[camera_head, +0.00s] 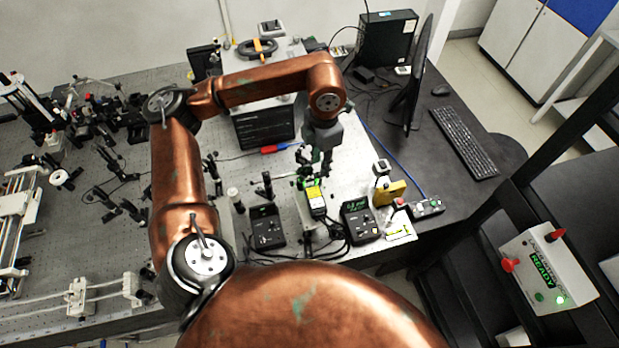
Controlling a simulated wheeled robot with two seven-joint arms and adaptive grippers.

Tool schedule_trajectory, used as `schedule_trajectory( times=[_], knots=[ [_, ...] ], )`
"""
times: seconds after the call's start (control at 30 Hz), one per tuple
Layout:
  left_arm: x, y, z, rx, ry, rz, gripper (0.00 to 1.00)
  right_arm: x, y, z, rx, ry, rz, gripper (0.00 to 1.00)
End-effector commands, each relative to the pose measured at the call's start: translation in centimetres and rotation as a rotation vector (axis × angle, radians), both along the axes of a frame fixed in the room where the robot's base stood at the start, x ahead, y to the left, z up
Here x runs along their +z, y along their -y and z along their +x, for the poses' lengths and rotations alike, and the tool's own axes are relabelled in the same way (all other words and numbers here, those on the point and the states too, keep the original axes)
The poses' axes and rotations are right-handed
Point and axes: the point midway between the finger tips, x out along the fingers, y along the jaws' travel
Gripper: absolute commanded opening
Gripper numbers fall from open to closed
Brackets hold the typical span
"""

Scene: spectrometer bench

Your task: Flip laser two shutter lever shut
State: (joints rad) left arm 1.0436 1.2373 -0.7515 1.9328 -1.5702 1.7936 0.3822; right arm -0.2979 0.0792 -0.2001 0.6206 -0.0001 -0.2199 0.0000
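A laser head with a yellow-green label (314,197) stands at the right part of the optical bench. My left gripper (316,166) points down just behind it, close to its far end. The gripper's fingers are dark, small and partly covered by its own body, so I cannot tell whether they are open or touch anything. No shutter lever can be made out; the gripper covers that area. I cannot read which laser is laser two. My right gripper is not in view.
Two black controllers with green displays, one left (267,228) and one right (360,221), flank the laser head, with cables in front. A yellow block (389,193) stands at right. Optics crowd the left bench. A monitor (408,85), a keyboard (464,141) and a READY box (545,268) are at right.

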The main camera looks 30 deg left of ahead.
Motion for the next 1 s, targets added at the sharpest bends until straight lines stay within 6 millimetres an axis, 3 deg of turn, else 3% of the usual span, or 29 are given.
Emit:
schedule_trajectory(
  times=[0.5,0.9,1.0],
  knots=[
    [-6.5,-0.5,0.1,-0.005,0.000,0.009,0.27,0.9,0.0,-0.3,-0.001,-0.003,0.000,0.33],
    [-7.5,-0.4,0.1,-0.005,0.003,0.008,0.27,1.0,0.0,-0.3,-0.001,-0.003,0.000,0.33],
    [-7.5,-0.4,0.1,-0.005,0.003,0.008,0.21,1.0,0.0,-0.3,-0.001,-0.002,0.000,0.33]
  ],
)
